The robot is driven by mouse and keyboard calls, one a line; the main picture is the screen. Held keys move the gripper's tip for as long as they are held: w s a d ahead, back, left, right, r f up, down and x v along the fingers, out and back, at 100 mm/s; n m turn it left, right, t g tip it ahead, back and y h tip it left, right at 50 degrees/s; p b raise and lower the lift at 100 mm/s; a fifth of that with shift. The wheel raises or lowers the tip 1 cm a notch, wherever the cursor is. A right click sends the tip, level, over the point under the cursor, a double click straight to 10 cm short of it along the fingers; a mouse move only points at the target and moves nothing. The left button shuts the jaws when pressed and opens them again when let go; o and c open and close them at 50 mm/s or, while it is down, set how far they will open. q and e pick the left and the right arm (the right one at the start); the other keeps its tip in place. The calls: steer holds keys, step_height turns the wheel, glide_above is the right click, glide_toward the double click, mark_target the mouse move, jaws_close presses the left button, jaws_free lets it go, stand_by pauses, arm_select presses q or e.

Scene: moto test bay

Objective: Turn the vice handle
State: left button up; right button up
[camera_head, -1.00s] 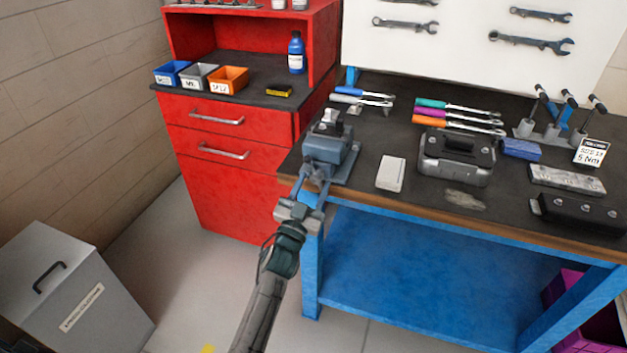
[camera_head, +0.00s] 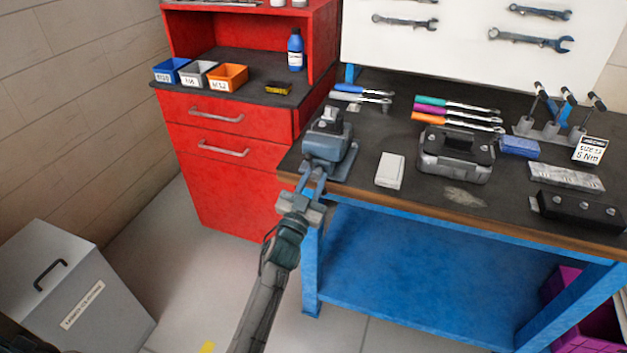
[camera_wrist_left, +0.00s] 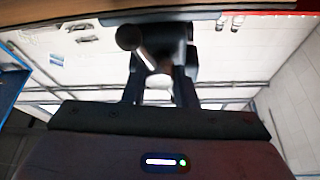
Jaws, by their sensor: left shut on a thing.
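The blue-grey vice (camera_head: 328,142) stands at the left front corner of the workbench. My left gripper (camera_head: 313,182) is in front of it, just off the bench's front edge, and is shut on the vice handle. In the left wrist view the handle (camera_wrist_left: 147,58) shows as a bar with a dark round knob, slanted between the two fingers (camera_wrist_left: 160,85). In the head view the fingers mostly hide the handle. My right gripper is not in view.
A red cabinet (camera_head: 230,185) stands close at the left. A grey bin (camera_head: 75,290) is on the floor; the floor between is clear.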

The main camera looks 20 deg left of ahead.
arm_select(q)
steer(key=shift+r+m+p, duration=0.15)
steer(key=shift+m+p, duration=0.35)
steer(key=shift+p, duration=0.1)
steer(key=m+h+p, duration=0.1)
steer(key=m+p, duration=0.1)
steer(key=m+h+p, duration=0.1)
steer(key=m+p, duration=0.1)
steer(key=shift+a+r+g+h, duration=0.15)
steer(key=shift+g+h, duration=0.15)
steer(key=shift+g, duration=0.1)
steer(key=m+g+h+p, duration=0.1)
steer(key=m+p, duration=0.2)
steer(key=shift+a+m+p, duration=0.1)
steer(key=shift+m+p, duration=0.75)
steer(key=shift+m, duration=0.05)
steer(key=shift+o, duration=0.5)
steer(key=shift+f+m+g+h+p, duration=0.25)
steer(key=shift+m+g+h+p, duration=0.25)
steer(key=shift+m+p, duration=0.4)
steer(key=o, duration=0.9)
steer(key=shift+s, duration=0.1)
